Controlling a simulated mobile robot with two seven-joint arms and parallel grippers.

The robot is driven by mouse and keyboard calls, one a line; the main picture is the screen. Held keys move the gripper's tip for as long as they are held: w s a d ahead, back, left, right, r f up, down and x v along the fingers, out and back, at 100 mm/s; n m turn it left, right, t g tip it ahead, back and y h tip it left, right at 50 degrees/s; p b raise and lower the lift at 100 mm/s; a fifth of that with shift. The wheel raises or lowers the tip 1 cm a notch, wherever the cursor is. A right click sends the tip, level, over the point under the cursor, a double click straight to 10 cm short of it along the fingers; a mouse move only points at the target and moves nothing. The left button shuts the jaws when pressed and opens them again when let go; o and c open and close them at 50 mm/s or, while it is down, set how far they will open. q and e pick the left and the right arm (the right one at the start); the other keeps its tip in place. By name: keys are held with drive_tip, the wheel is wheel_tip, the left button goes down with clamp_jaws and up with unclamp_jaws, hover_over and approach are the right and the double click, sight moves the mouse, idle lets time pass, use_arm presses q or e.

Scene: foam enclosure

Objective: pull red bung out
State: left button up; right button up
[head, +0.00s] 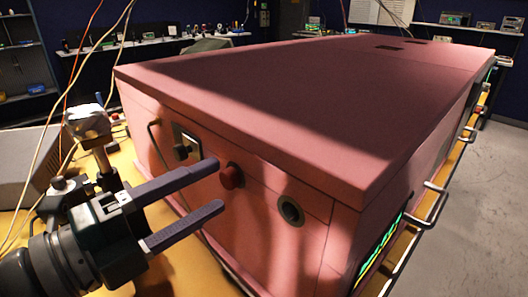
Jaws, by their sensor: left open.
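The red bung (232,176) sticks out of the near face of a large pink foam enclosure (275,226). My left gripper (213,185) comes in from the left, its two long dark fingers apart and pointing at the bung. The upper fingertip is close to the left side of the bung, and the lower fingertip is below and left of it. I cannot tell whether the upper finger touches it. Nothing is between the fingers. My right gripper is not in view.
An open round port (290,211) lies right of the bung. A metal plate with a dark knob (185,147) and a wire handle (155,143) are on its left. Metal handles (419,213) run along the right side. Grey floor (482,190) is clear at right.

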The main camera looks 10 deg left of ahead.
use_arm(q)
drive_tip(key=shift+x, duration=0.95)
idle(0.4)
clamp_jaws()
idle(0.3)
idle(0.9)
drive_tip(key=p+v, duration=0.1)
drive_tip(key=v, duration=0.5)
idle(1.1)
